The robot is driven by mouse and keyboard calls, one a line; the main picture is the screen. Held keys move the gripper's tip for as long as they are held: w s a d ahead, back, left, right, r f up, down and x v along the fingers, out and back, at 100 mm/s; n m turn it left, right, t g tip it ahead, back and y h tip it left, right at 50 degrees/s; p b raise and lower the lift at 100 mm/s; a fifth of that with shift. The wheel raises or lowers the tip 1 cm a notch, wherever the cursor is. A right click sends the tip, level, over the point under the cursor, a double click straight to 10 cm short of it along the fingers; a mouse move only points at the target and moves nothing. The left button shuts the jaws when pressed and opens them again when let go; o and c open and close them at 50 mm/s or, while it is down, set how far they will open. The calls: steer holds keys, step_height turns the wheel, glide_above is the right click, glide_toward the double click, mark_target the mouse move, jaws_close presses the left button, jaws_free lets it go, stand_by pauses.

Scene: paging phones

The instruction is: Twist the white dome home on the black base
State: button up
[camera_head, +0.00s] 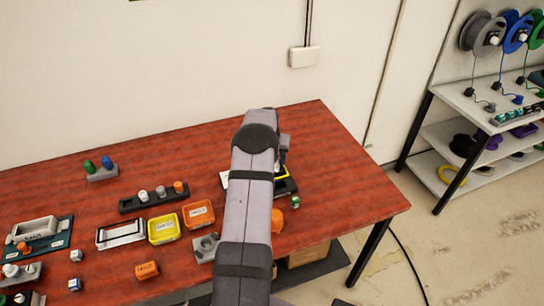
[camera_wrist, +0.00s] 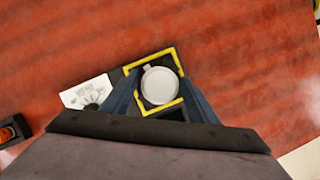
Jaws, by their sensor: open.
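In the wrist view, the white dome (camera_wrist: 159,85) shows from above as a round pale disc with a small tab on its upper edge. It lies within a yellow-edged frame on the black base (camera_wrist: 131,78). My gripper (camera_wrist: 160,92) is open, with one dark finger on each side of the dome. I cannot tell whether the fingers touch it. In the head view my arm hides the dome and most of the base; a black and yellow edge of the base (camera_head: 287,187) shows to the right of my arm.
A white printed card (camera_wrist: 88,93) lies left of the base. A small green and white cylinder (camera_head: 295,202) and an orange dome (camera_head: 277,221) stand close to my arm. Yellow (camera_head: 164,229) and orange (camera_head: 198,214) trays lie to the left. The table's far right is clear.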

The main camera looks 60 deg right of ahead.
steer(key=shift+c, duration=0.2)
steer(key=c, duration=0.7)
steer(key=shift+m, duration=0.3)
steer(key=shift+m+g+b, duration=0.35)
steer(key=shift+m+g, duration=0.05)
steer(key=shift+m, duration=0.5)
steer(key=shift+w+f+m+g+b, duration=0.1)
steer(key=shift+m+g+b, duration=0.25)
steer(key=shift+m, duration=0.85)
